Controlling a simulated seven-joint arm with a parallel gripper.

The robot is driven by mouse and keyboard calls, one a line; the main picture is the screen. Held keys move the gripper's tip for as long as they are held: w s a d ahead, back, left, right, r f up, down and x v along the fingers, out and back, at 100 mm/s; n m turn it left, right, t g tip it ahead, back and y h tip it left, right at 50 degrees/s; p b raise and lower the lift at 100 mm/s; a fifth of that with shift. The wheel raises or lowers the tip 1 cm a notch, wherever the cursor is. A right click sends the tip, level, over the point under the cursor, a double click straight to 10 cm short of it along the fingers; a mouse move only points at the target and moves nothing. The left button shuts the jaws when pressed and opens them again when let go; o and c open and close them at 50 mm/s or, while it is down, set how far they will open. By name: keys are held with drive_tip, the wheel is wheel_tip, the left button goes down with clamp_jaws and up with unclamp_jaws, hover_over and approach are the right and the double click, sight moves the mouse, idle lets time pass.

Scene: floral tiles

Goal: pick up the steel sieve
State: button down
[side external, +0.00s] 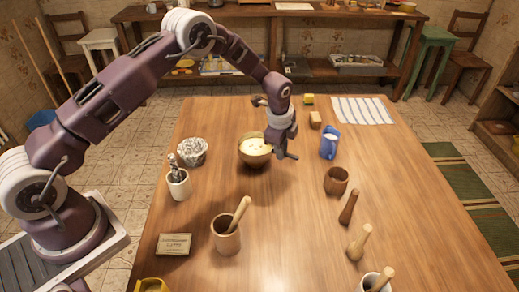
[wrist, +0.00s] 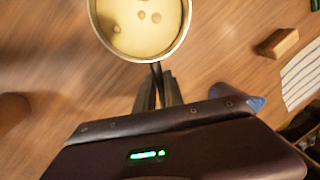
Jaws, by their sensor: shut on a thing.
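In the wrist view, a round thing with a thin steel rim, which I take to be the steel sieve (wrist: 186,45), shows at the top with pale yellow and a few round blobs inside its rim. Its dark thin handle runs down between the fingers of my gripper (wrist: 159,92), which is shut on it. In the side view my gripper (side external: 288,155) points down beside a brown bowl (side external: 256,161) with pale contents. I cannot tell there whether the sieve rests on the bowl or is just above it.
A blue jug (side external: 329,145) stands right of my gripper, with a wooden cup (side external: 336,181) nearer. A tan block (side external: 315,120) and striped cloth (side external: 362,111) lie behind. A white utensil pot (side external: 178,186) and mortar (side external: 226,236) stand left and front.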

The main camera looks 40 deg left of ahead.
drive_tip(key=shift+r, duration=0.15)
wheel_tip(320, 180, up, 9)
drive_tip(key=shift+f, duration=4.05)
drive_tip(key=shift+s+d, duration=0.1)
drive_tip(key=shift+s, duration=0.4)
